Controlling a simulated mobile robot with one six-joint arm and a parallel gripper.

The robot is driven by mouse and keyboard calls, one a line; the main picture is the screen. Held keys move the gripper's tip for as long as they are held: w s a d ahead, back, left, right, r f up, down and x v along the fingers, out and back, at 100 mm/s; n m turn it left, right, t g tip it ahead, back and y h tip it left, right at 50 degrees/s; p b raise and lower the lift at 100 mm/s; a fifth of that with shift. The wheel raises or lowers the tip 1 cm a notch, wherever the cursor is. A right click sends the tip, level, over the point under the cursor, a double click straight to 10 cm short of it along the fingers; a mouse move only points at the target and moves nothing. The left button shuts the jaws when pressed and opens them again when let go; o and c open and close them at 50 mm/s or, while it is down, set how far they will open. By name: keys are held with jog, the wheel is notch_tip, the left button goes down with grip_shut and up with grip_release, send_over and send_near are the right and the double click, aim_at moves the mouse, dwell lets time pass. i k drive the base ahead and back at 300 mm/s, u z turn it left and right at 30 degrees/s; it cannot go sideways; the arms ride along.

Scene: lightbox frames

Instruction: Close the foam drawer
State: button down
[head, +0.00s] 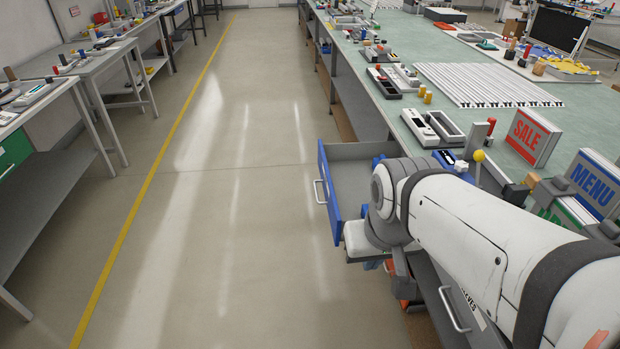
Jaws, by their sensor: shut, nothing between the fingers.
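A drawer with a blue front (327,182) stands open at the side of the long right-hand workbench. It sticks out into the aisle. Its pale handle (319,192) faces left, and its grey inside (352,180) looks empty where I can see it. No label reading foam shows on it, so I cannot confirm its name. My white arm comes in from the lower right and covers the drawer's near right part.
Another handle (453,309) and a partly covered label show lower on the bench. The green benchtop (385,118) holds trays, a SALE sign (532,135) and a MENU sign (594,186). The aisle floor (240,200) left of the drawer is clear, with a yellow line.

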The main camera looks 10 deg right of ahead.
aim_at(346, 172)
jog(key=u, duration=0.05)
jog(key=i, duration=0.95)
jog(key=z, duration=0.05)
